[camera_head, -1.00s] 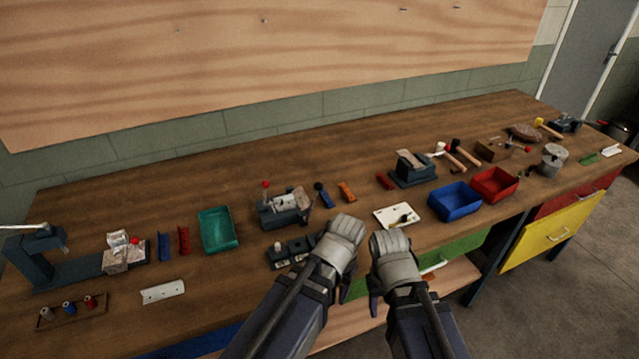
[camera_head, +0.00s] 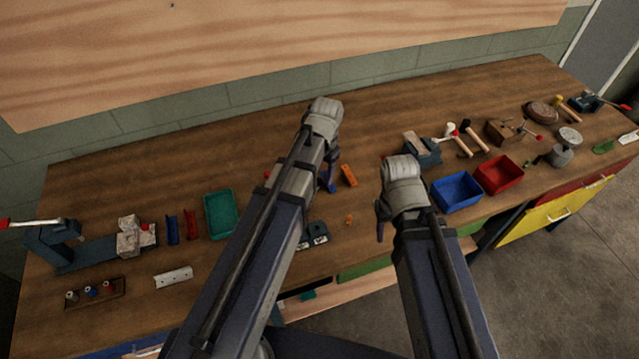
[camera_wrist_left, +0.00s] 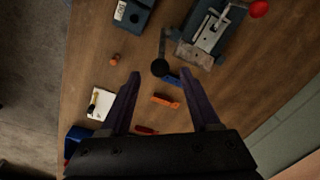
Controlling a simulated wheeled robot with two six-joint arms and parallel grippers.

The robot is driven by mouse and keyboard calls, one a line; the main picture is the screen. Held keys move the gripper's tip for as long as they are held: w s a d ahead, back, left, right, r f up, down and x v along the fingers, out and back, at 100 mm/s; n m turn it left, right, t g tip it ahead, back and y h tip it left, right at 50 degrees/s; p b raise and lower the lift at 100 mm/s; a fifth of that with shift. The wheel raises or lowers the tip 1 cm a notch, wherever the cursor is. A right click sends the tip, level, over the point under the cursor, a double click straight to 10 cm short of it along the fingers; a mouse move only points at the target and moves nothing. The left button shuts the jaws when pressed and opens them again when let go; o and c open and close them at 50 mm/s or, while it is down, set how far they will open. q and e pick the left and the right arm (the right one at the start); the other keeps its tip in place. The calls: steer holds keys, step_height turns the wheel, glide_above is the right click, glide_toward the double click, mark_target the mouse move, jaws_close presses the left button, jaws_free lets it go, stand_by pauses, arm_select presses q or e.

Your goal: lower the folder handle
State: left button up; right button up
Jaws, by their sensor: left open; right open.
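On the bench (camera_head: 120,185) are an orange tool (camera_head: 348,175), a green tray (camera_head: 221,214), a blue bin (camera_head: 456,193) and a red bin (camera_head: 499,175). Another machine with a red-tipped lever (camera_head: 28,222) stands far left. The back middle is fairly clear.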

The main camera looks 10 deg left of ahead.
arm_select(q)
step_height(320, 180, down, 8)
steer(key=b, duration=0.7)
steer(key=shift+w+a+b, duration=0.15)
steer(key=shift+a+b, duration=0.1)
steer(key=shift+b, duration=0.05)
steer(key=shift+r, duration=0.15)
jaws_close()
stand_by(0.8)
